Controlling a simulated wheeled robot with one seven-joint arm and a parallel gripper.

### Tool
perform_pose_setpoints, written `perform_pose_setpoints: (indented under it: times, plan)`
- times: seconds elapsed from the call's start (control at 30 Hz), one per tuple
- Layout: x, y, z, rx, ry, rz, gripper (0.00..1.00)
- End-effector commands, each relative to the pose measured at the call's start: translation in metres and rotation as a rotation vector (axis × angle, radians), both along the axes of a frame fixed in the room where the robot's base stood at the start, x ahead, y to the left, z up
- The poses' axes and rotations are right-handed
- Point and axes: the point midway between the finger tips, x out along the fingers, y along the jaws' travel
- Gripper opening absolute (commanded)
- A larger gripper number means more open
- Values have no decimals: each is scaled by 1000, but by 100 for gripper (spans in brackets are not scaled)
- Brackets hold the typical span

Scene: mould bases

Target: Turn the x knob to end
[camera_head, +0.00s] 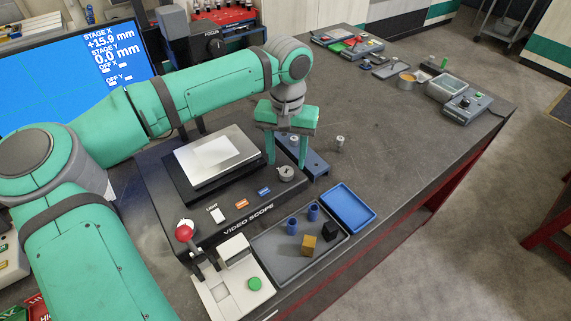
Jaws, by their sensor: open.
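A round grey knob (286,173) sits on the front right of the dark video scope base (160,190); I cannot read an X label on it. My gripper (287,162) points down with its two green fingers apart. In the picture its fingertips are just behind and above the round knob, and no contact can be made out. A small silver post (294,140) shows between the fingers, close to a dark blue block (316,165). The screen (75,75) reads STAGE X +15.9 mm and STAGE Y 0.0 mm.
The stage plate (190,178) lies left of my gripper. A silver piece (340,143) stands to its right. In front are a grey tray (270,262) with small parts, a blue tray (362,202) and a red ball-topped lever (185,231). The table's right middle is clear.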

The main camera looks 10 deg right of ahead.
Motion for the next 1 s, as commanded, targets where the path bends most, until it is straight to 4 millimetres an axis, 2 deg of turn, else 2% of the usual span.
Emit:
perform_pose_setpoints:
  times: [0.2,0.4,1.0]
  plan:
    - [0,0,40,0,-1,0,49]
    - [0,1,62,0,0,1,49]
    - [0,0,66,0,1,0,49]
